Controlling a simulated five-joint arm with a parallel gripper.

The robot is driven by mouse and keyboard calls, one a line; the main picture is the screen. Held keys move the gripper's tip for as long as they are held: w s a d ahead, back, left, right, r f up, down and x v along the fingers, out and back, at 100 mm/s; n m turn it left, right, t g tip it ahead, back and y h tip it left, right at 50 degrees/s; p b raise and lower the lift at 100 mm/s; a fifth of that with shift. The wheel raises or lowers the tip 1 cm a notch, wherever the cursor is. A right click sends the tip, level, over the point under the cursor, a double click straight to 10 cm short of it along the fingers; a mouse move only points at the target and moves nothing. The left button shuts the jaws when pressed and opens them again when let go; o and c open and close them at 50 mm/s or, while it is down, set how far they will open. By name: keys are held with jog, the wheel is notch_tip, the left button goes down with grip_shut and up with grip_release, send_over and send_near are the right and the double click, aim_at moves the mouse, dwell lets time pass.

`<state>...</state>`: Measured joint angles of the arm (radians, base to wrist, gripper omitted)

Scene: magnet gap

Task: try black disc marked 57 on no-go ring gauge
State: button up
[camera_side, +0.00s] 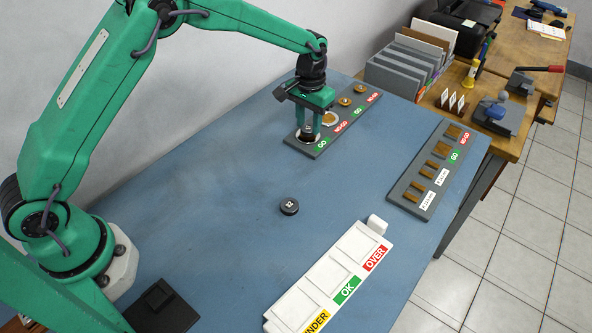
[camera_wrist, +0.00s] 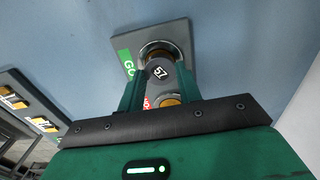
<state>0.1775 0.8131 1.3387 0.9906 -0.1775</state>
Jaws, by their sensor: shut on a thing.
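My gripper (camera_side: 309,132) is shut on the black disc marked 57 (camera_wrist: 160,72), which shows between the fingertips in the wrist view. In the side view it is low over the left end of the ring gauge block (camera_side: 318,153), at the ring beside the first green GO label. In the wrist view that GO ring (camera_wrist: 158,49) shows just past the disc. I cannot tell whether the disc touches it. The adjacent no-go ring (camera_side: 330,118), beside a red NO-GO label, is empty; it is partly hidden by a finger in the wrist view (camera_wrist: 170,101).
Another numbered black disc (camera_side: 289,206) lies on the blue table. A white tray (camera_side: 350,245) marked UNDER, OK and OVER stands in front. A slot gauge block (camera_side: 405,205) lies at the right. The middle of the table is otherwise clear.

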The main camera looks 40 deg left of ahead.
aim_at(309, 127)
jog(key=shift+r, duration=2)
jog(key=shift+w+r, duration=0.15)
jog(key=shift+w, duration=2.05)
jog(key=shift+w+r, duration=0.1)
jog(key=shift+w, duration=2.1)
jog(key=shift+f, duration=0.25)
